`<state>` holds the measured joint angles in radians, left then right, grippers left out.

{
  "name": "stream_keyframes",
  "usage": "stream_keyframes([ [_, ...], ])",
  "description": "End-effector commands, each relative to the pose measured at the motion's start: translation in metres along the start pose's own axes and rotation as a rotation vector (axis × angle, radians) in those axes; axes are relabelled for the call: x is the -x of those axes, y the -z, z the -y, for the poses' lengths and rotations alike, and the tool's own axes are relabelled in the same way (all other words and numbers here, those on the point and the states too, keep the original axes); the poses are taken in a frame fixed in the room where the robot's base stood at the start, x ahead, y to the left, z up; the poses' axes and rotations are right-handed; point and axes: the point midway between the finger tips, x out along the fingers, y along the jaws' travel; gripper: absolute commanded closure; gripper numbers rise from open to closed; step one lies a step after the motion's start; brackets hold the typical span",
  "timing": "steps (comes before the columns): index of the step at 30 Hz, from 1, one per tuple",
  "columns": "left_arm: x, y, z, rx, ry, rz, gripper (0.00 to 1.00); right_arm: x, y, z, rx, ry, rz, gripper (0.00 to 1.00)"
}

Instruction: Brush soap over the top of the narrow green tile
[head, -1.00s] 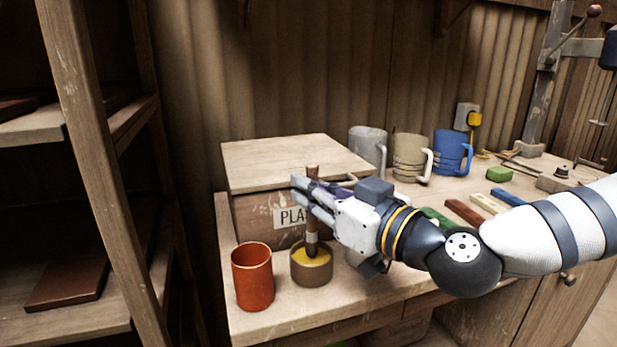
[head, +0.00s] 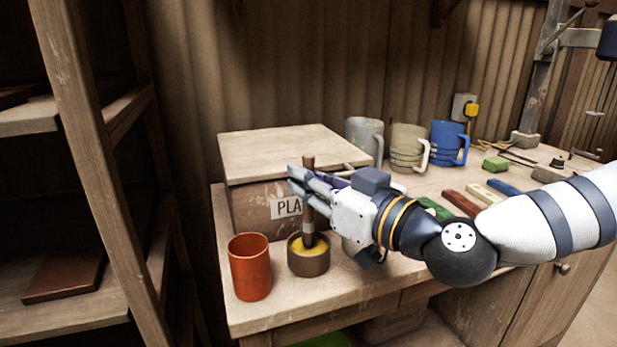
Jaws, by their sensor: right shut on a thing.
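My right gripper (head: 309,186) is shut on the upright wooden handle of a brush (head: 308,215). The brush's lower end is in a brown pot (head: 309,264) of yellow soap (head: 297,246). A green strip (head: 436,209), which looks like the narrow green tile, lies on the bench behind my right arm and is partly hidden by it. A thicker green block (head: 496,163) lies further back on the right. My left gripper is not in view.
An orange cup (head: 250,267) stands just left of the pot. A lidded wooden box (head: 245,205) is behind. Grey (head: 366,137), beige (head: 408,147) and blue (head: 448,142) mugs stand at the back. Red (head: 461,203), cream (head: 486,193) and blue (head: 505,188) strips lie beside the green one.

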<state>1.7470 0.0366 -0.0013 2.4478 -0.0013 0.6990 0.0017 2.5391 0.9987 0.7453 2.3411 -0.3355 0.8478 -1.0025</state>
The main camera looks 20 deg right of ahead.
Motion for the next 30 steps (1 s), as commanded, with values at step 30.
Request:
stream_keyframes([
  [30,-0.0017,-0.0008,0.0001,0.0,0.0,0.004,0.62,0.0001,-0.0076,0.0001,0.0,0.0,0.003,1.0],
])
